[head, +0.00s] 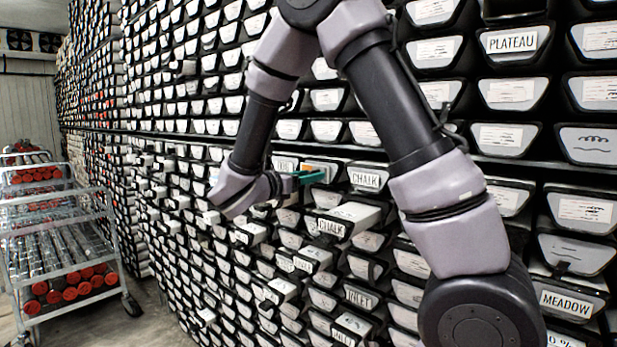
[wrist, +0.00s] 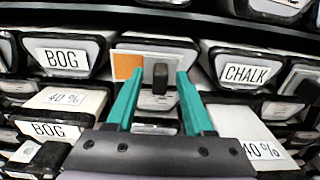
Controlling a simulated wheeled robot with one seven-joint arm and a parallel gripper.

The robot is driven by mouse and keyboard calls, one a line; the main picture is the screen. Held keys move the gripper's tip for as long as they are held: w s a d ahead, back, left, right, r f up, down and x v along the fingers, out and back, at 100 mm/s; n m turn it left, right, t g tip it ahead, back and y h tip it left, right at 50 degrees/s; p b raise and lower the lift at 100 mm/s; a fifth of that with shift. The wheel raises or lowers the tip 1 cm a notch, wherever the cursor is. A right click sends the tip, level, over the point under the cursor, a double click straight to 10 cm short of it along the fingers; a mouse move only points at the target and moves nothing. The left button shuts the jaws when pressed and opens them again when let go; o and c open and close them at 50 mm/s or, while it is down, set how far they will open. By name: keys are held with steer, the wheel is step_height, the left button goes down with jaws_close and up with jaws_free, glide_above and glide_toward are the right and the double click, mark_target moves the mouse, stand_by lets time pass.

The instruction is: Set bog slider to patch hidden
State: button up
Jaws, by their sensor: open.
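In the wrist view a pale liner front bears a dark upright slider knob (wrist: 160,76) and an orange patch (wrist: 126,67) that shows at its left. A BOG label (wrist: 66,58) is on the front to its left, and a CHALK label (wrist: 246,73) is on the front to its right. My gripper (wrist: 156,82) is open, with one teal finger to each side of the knob and gaps between. Whether the fingertips reach past the knob is hard to tell. In the head view my gripper (head: 318,177) is at the wall, and the knob is not clear.
Below, pulled-out liners marked 40 % (wrist: 68,98) jut out on the left and right (wrist: 258,130), with another BOG label (wrist: 54,130). In the head view a wire cart (head: 62,235) with red-capped tubes stands at the left. The aisle floor (head: 150,318) is clear.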

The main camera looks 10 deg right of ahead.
jaws_close()
steer(key=shift+w, duration=0.1)
stand_by(1.4)
